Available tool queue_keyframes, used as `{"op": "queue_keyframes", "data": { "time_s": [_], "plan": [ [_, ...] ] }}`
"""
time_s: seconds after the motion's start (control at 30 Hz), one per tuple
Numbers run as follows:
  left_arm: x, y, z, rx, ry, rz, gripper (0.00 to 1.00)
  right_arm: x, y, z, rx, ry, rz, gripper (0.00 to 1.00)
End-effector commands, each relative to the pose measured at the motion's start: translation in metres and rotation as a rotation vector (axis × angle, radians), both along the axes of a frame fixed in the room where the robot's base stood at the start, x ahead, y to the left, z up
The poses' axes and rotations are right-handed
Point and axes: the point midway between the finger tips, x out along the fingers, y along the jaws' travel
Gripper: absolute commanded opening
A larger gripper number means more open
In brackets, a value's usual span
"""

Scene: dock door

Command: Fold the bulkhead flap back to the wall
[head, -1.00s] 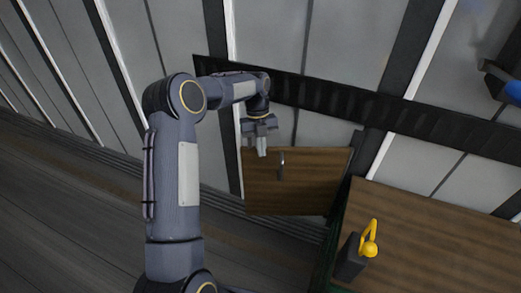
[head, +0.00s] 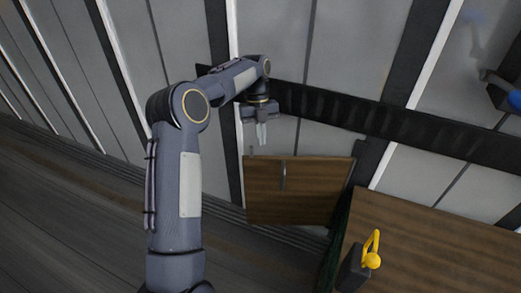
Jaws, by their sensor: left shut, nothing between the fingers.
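The bulkhead flap (head: 300,205) looks to be the brown wooden panel in the middle of the head view, beside the grey ribbed wall. A small upright metal handle (head: 283,176) sits near its top edge. My left gripper (head: 261,140) is shut and empty. It points down, just above and left of the panel's top edge in the picture, apart from the handle. My right gripper is not in view.
A black slotted rail (head: 400,125) runs along the wall. A dark and blue object (head: 505,93) shows at the right edge. Plank floor is clear at left.

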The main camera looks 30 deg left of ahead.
Motion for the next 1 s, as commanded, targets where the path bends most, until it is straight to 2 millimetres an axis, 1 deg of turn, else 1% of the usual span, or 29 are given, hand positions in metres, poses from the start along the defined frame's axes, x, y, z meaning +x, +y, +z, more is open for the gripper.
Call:
{"op": "queue_keyframes", "data": {
  "time_s": [0.07, 0.17, 0.27, 0.33, 0.47, 0.5, 0.6, 0.7, 0.83, 0.9, 1.0],
  "plan": [
    [-0.001, 0.003, 0.002, -0.003, -0.009, 0.022, 0.0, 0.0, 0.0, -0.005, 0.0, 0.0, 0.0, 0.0],
    [-0.009, 0.008, -0.001, -0.017, -0.043, 0.101, 0.0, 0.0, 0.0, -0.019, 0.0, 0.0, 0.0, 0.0],
    [-0.024, 0.014, -0.007, -0.042, -0.097, 0.245, 0.0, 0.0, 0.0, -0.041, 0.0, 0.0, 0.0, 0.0],
    [-0.038, 0.018, -0.014, -0.066, -0.137, 0.367, 0.0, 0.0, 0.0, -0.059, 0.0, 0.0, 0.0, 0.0],
    [-0.065, 0.026, -0.041, -0.134, -0.229, 0.618, 0.0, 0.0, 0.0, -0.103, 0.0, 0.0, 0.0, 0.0],
    [-0.076, 0.028, -0.051, -0.153, -0.26, 0.71, 0.0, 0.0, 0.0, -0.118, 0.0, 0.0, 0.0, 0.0],
    [-0.104, 0.031, -0.079, -0.191, -0.334, 0.963, 0.0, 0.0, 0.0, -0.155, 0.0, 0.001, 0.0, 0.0],
    [-0.129, 0.033, -0.103, -0.207, -0.392, 1.181, 0.0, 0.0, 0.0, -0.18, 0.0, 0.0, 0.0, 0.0],
    [-0.152, 0.036, -0.124, -0.208, -0.442, 1.375, 0.0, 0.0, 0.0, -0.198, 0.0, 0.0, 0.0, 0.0],
    [-0.158, 0.036, -0.13, -0.206, -0.455, 1.432, 0.0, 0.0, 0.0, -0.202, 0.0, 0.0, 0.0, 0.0],
    [-0.16, 0.036, -0.134, -0.204, -0.463, 1.463, 0.0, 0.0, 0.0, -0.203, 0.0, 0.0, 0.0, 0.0]
  ]
}}
